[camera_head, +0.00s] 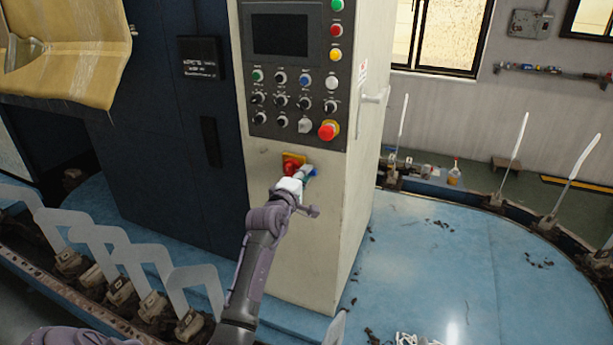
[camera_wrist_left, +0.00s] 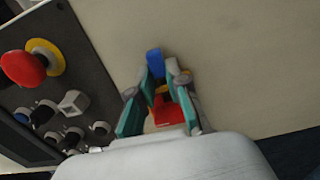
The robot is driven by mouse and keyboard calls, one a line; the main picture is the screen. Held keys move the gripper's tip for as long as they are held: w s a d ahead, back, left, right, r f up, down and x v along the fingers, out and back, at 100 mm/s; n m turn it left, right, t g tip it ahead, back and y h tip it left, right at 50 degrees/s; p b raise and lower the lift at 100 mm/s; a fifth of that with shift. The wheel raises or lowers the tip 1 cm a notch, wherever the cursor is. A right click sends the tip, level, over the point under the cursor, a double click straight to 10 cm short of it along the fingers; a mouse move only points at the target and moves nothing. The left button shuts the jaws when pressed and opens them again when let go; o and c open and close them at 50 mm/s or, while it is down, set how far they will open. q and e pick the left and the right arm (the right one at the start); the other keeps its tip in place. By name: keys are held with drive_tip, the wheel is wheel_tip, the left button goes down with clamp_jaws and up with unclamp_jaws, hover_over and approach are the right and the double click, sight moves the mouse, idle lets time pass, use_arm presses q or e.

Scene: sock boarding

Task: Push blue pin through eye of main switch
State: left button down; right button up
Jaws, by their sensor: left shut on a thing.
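The main switch (camera_head: 290,164) is a red handle on a yellow plate, low on the cabinet front below the button panel. In the left wrist view its red handle (camera_wrist_left: 168,110) shows between the fingers. My left gripper (camera_head: 305,172) is at the switch, with its teal fingers (camera_wrist_left: 157,92) closed around the blue pin (camera_wrist_left: 154,62). The blue pin's end sticks out past the fingertips, in front of the switch; in the head view a bit of blue (camera_head: 313,173) shows beside the fingers. The switch's eye is hidden, so I cannot tell whether the pin is in it. My right gripper is not seen.
The button panel (camera_head: 295,139) with a red emergency button (camera_head: 328,130) sits above the switch. White sock boards (camera_head: 140,258) stand in a row at left. A blue platform (camera_head: 430,270) with dark debris spreads at right.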

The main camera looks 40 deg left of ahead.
use_arm(q)
drive_tip(key=c, duration=1.1)
unclamp_jaws()
drive_tip(key=shift+a, duration=0.15)
drive_tip(key=shift+o, duration=0.2)
drive_tip(key=shift+s+a, duration=0.1)
drive_tip(key=shift+a, duration=0.1)
drive_tip(key=v, duration=1.2)
drive_tip(key=shift+c, duration=0.4)
